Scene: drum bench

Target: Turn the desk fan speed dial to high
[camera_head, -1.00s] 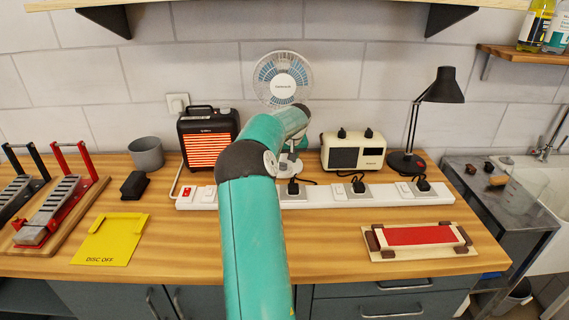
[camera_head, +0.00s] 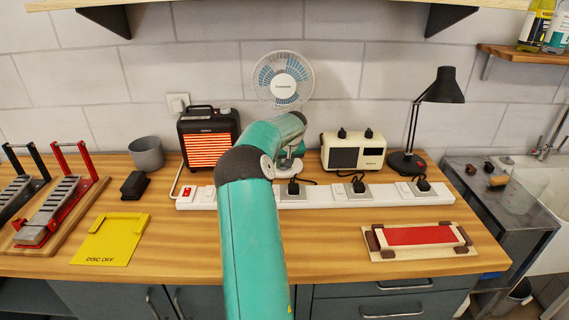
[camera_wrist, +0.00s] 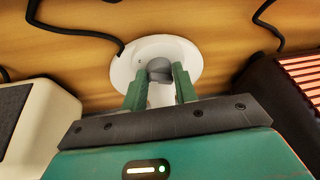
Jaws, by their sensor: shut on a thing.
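The desk fan (camera_head: 283,80) stands at the back of the bench against the tiled wall, with a blue and white round head. My arm covers part of its stand in the head view. In the wrist view its round white base (camera_wrist: 192,52) rests on the wood. The grey speed dial (camera_wrist: 159,67) is on the fan's base. My gripper (camera_wrist: 160,80) has its two green fingers on either side of the dial and is shut on it. The fingers partly hide the dial, and its setting cannot be read.
A glowing heater (camera_head: 209,137) stands left of the fan and a cream radio (camera_head: 353,152) right of it. A white power strip (camera_head: 328,200) with plugs runs in front. A black lamp (camera_head: 441,88) is farther right.

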